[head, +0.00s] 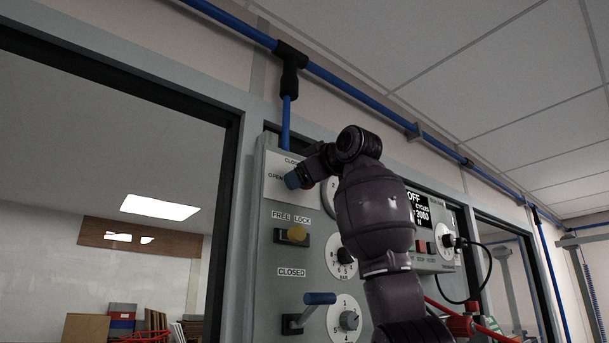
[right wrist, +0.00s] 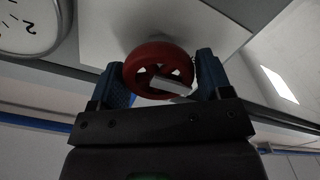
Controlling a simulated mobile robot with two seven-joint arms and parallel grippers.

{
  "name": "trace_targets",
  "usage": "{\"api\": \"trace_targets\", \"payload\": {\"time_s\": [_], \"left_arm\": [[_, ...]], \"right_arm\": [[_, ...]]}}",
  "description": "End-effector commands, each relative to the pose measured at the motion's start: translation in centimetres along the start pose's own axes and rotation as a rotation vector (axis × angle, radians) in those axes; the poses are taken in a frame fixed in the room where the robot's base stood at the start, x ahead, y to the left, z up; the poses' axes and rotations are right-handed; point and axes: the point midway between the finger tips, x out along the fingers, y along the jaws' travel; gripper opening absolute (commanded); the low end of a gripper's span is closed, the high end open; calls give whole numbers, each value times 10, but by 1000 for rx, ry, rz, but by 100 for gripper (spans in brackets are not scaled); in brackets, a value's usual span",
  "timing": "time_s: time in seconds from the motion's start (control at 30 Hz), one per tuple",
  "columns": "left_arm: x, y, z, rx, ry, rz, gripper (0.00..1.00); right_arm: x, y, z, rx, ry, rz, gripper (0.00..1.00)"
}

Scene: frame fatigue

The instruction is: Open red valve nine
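The red valve is a round spoked handwheel (right wrist: 158,57) on a pale plate in the right wrist view. My right gripper (right wrist: 165,78) has one blue finger on each side of the wheel, and both appear to touch its rim. There my gripper and wrist hide nearly all of the wheel. My left gripper is not in view.
A dial gauge (right wrist: 28,22) is close beside the wheel. A blue pipe (head: 286,122) drops to the panel top. My arm covers the panel's middle.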

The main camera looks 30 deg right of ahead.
Motion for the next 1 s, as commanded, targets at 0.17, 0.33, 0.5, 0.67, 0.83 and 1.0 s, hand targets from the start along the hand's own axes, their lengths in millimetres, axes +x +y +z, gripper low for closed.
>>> {"api": "trace_targets", "payload": {"time_s": [0.17,0.33,0.5,0.67,0.83,1.0], "left_arm": [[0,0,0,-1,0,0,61],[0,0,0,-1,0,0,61],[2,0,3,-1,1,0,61],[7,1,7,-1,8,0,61],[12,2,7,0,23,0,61],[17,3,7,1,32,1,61]], "right_arm": [[0,0,0,1,0,0,90],[0,0,0,2,1,1,90],[-8,0,0,2,3,2,90],[-33,0,2,0,2,5,90],[-65,0,1,1,3,4,90],[-90,0,1,1,2,2,90]]}}
